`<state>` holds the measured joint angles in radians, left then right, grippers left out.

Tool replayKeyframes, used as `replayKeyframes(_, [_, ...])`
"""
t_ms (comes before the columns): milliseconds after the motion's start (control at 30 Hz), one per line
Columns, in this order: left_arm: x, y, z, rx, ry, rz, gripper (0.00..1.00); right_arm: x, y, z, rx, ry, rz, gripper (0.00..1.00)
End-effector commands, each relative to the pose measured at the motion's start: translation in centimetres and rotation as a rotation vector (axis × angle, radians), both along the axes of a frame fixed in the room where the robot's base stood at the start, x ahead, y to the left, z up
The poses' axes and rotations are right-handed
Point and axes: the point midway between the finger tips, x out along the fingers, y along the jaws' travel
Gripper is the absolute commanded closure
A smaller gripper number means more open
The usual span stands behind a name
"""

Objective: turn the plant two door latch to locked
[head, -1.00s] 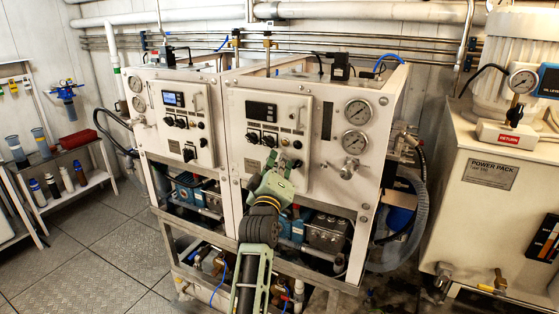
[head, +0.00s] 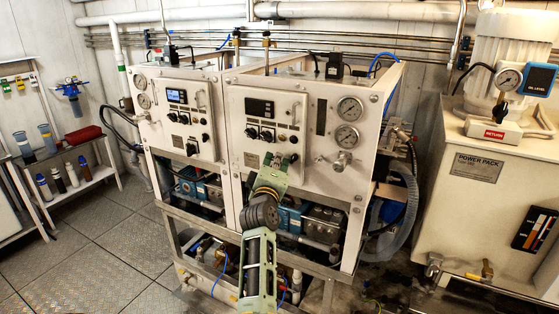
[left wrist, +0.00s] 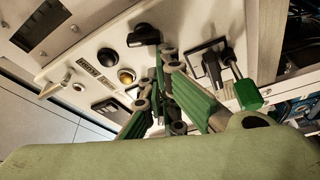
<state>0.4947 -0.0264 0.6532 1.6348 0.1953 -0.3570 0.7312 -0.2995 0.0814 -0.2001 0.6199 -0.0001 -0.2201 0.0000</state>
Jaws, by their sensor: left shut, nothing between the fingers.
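The plant two door (head: 262,108) is the white panel on the right-hand cabinet, and it looks closed. My left gripper (head: 277,160) is in front of the door's lower right part. In the left wrist view my left gripper (left wrist: 165,85) has its green fingers together and empty, close to the panel. A black latch-like handle (left wrist: 211,65) sits at the panel edge, right of the fingers and apparently apart from them. I cannot read the latch's position for certain. My right gripper is not in view.
The other cabinet's door (head: 185,110) is at left. The power pack (head: 480,195) stands at right; floor (head: 120,235) is clear at left.

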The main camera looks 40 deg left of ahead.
Motion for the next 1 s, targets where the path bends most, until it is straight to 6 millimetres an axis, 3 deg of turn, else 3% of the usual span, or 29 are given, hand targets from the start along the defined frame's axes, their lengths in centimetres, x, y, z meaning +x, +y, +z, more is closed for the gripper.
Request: replayKeyframes(1000, [0.01, 0.45, -0.81, 0.0, 0.001, 0.0, 1.0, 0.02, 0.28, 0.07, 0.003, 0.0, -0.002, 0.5])
